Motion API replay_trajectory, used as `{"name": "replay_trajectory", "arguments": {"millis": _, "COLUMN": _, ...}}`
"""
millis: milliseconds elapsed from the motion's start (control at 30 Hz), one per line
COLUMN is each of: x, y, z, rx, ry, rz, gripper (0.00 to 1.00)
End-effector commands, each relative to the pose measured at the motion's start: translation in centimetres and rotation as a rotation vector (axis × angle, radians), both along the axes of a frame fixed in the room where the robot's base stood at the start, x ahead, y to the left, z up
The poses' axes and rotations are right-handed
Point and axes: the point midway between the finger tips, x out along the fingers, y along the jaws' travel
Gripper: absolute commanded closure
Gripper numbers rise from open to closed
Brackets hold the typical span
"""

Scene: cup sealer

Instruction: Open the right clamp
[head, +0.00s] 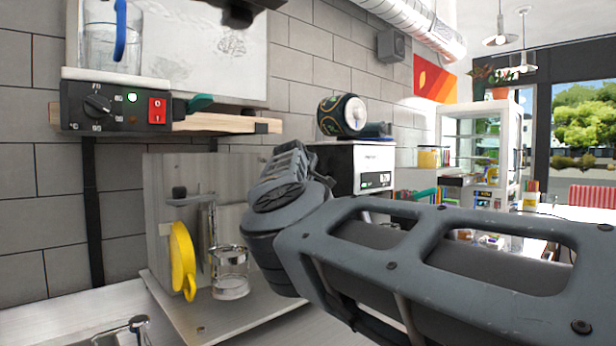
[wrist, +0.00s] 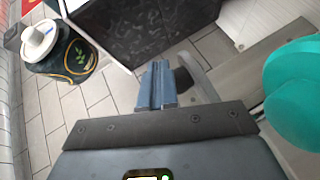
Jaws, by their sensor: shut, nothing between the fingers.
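In the wrist view my gripper (wrist: 157,85) is shut and empty, its blue-grey fingers pressed together. Just right of the fingers is a dark rounded piece (wrist: 186,80) beside a grey curved bar; I cannot tell if they touch. A large round teal part (wrist: 295,90) fills the right edge. In the head view a teal handle (head: 200,103) sits behind the wooden board (head: 222,123). I cannot clearly identify the right clamp. My arm crosses the lower right in the head view, and my fingertips cannot be made out there.
A black control box (head: 115,106) with a red switch is at left.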

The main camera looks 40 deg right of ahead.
Motion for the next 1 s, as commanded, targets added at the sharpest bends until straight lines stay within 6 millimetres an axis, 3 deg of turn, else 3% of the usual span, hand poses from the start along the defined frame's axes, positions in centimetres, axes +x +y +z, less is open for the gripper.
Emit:
{"name": "replay_trajectory", "arguments": {"millis": 600, "x": -3.3, "y": 5.3, "z": 1.7, "rx": 0.000, "ry": -0.003, "rz": 0.001, "gripper": 1.00}}
{"name": "replay_trajectory", "arguments": {"millis": 1000, "x": -4.1, "y": 6.2, "z": 2.1, "rx": 0.000, "ry": 0.000, "rz": 0.000, "gripper": 1.00}}
